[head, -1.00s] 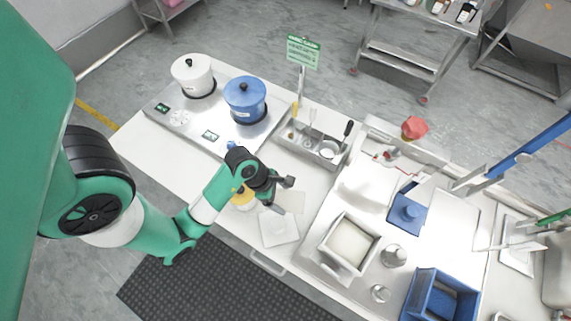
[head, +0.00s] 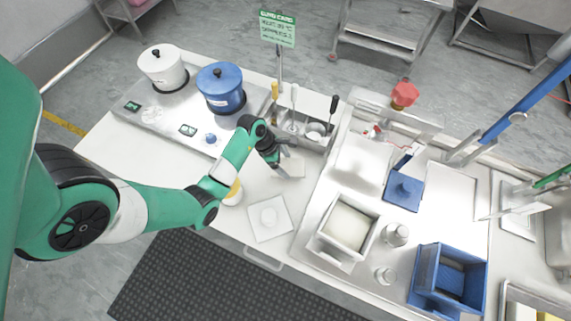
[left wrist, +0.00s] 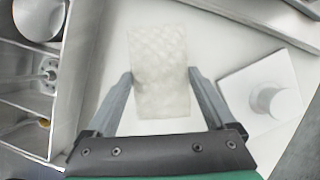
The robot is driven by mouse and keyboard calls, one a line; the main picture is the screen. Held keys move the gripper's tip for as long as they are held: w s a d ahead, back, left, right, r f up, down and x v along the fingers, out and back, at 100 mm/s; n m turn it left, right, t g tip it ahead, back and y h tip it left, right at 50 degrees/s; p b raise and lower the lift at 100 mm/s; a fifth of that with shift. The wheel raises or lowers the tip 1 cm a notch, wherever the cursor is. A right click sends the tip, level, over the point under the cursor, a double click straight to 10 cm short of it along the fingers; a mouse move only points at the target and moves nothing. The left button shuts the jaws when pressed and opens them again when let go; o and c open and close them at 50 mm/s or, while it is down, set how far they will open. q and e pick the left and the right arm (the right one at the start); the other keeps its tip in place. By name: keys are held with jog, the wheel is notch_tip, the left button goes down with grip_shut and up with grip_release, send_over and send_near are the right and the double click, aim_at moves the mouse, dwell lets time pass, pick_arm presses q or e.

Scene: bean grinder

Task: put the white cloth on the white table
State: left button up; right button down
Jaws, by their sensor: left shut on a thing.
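The white cloth (head: 294,167) is a small quilted rectangle. In the left wrist view the cloth (left wrist: 159,72) lies between the two fingers of my left gripper (left wrist: 160,85), which is shut on it. In the head view my left gripper (head: 284,172) is at the cloth, over the white table (head: 120,147), just in front of the metal tool tray. Whether the cloth touches the table or hangs just above it, I cannot tell. My right gripper is not in view.
A white square plate with a round knob (head: 268,218) lies in front of the cloth. The metal tool tray (head: 313,143) with upright tools stands behind. A yellow-and-white container (head: 232,193) is left. The steel tray with a square bin (head: 347,225) is right.

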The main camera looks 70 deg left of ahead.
aim_at(283, 165)
pick_arm(q)
jog(key=shift+w+a+f, duration=0.1)
jog(key=shift+a+f, duration=0.1)
jog(key=shift+f, duration=0.1)
notch_tip(283, 165, down, 3)
jog(key=shift+f+b, duration=0.1)
jog(key=shift+b, duration=0.85)
jog(key=o, duration=1)
jog(key=p+v, duration=0.4)
jog(key=v, duration=0.7)
jog(key=shift+r+p, duration=0.35)
jog(key=shift+p, duration=0.05)
jog(key=shift+a+r, duration=0.1)
jog(key=shift+r, duration=0.15)
